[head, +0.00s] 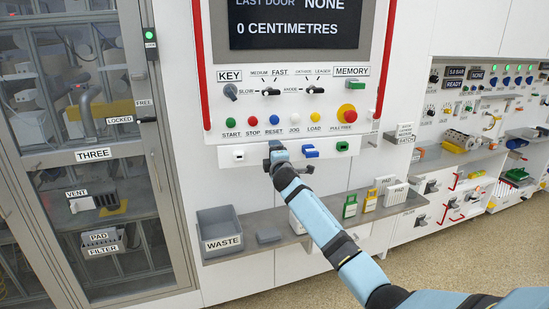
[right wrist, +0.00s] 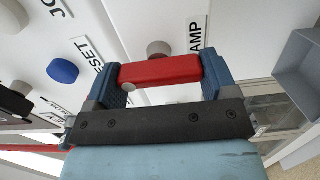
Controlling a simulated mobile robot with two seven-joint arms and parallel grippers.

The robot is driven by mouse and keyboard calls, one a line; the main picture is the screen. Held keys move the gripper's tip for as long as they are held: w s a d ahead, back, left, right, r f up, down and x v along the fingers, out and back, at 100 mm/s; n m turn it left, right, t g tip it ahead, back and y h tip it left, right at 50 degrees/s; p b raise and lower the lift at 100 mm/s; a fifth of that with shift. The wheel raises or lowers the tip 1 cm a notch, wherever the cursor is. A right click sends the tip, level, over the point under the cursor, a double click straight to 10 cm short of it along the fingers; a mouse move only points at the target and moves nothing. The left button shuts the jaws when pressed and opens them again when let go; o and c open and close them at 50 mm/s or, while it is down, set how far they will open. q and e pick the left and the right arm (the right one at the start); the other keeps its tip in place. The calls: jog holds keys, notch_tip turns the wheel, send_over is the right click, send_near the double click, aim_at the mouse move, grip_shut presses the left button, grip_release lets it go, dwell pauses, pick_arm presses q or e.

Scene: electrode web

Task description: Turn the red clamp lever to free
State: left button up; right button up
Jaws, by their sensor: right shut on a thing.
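The red clamp lever (right wrist: 160,72) lies crosswise between the two blue fingers of my right gripper (head: 277,155) in the right wrist view. The fingers are shut on its two ends. A round grey knob (right wrist: 159,48) shows just beyond the lever, beside a partly cut label ending in "AMP" (right wrist: 196,35). In the head view my right gripper is at the white ledge under the button row, and it hides the lever there. I cannot read whether the lever stands at free. My left gripper is not in view.
A blue handle (head: 310,152) and a green handle (head: 342,146) sit right of my gripper on the ledge. Below are the grey WASTE bin (head: 221,222) and a shelf (head: 280,243). A glazed door (head: 95,150) stands left.

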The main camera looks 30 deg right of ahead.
dwell(0.4)
jog(key=o, duration=0.8)
jog(key=shift+o, duration=0.2)
jog(key=b+v, duration=0.1)
jog(key=v, duration=1.2)
jog(key=shift+s+a, duration=0.2)
jog(key=shift+s, duration=0.2)
